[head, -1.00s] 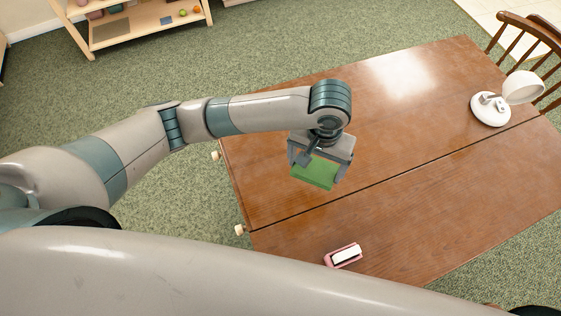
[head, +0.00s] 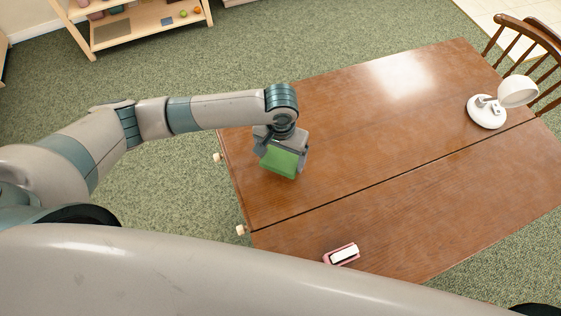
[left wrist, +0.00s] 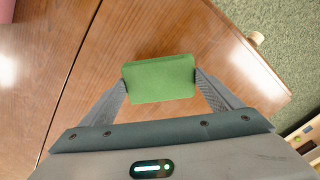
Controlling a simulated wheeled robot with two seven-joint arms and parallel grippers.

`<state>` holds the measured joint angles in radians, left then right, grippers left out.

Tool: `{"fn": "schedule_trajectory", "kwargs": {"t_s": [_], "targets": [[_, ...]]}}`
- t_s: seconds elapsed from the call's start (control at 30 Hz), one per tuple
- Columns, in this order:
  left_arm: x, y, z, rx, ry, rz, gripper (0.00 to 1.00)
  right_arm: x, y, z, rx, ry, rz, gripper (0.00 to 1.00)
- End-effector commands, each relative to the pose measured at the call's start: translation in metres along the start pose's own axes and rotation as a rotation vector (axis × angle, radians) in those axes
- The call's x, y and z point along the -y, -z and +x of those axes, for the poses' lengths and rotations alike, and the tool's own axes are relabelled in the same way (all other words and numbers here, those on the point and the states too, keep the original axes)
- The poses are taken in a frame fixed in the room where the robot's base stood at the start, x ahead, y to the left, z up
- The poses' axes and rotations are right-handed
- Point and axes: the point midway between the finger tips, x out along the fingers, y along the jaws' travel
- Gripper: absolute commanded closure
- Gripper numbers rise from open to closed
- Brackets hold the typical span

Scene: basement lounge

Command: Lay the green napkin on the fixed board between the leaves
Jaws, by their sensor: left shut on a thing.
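The green napkin (head: 281,161), a folded block-like pad, is held in my left gripper (head: 279,152) over the left end of the brown wooden table (head: 345,130). In the left wrist view the napkin (left wrist: 160,79) sits between the two fingertips of my left gripper (left wrist: 160,84), with a finger against each side. It is over the board beyond the dark seam; I cannot tell its exact height above the wood. One seam runs along the table, with a board on each side. My right gripper is not in view.
A pink and white object (head: 342,254) lies on the near board. A white lamp (head: 488,110) stands at the table's right end, with a wooden chair (head: 524,45) behind it. Pale knobs (head: 241,229) stick out at the left edge. The middle of the table is clear.

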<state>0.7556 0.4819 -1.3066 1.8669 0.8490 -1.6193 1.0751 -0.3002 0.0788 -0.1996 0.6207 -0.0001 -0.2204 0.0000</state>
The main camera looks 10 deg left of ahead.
Motion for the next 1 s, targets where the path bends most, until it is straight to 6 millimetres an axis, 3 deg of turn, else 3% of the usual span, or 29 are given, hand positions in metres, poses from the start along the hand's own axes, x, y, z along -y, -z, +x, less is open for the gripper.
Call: {"fn": "schedule_trajectory", "kwargs": {"t_s": [0.17,0.47,0.87,0.9,0.97,1.0], "targets": [[0.000,-0.001,0.006,0.002,0.001,-0.001,0.36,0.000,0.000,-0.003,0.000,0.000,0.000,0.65],[0.000,0.000,0.038,0.001,0.002,0.000,0.36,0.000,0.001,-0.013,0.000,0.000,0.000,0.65],[0.000,0.000,0.042,0.000,0.000,0.000,0.36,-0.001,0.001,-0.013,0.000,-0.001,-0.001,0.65],[0.000,0.000,0.043,0.000,0.000,0.000,0.12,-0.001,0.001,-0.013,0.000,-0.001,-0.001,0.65],[0.000,0.000,0.042,-0.001,0.000,0.001,0.00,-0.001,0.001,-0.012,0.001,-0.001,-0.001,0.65],[0.000,0.000,0.042,-0.001,0.000,0.001,0.00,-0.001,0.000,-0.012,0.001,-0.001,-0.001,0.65]]}}
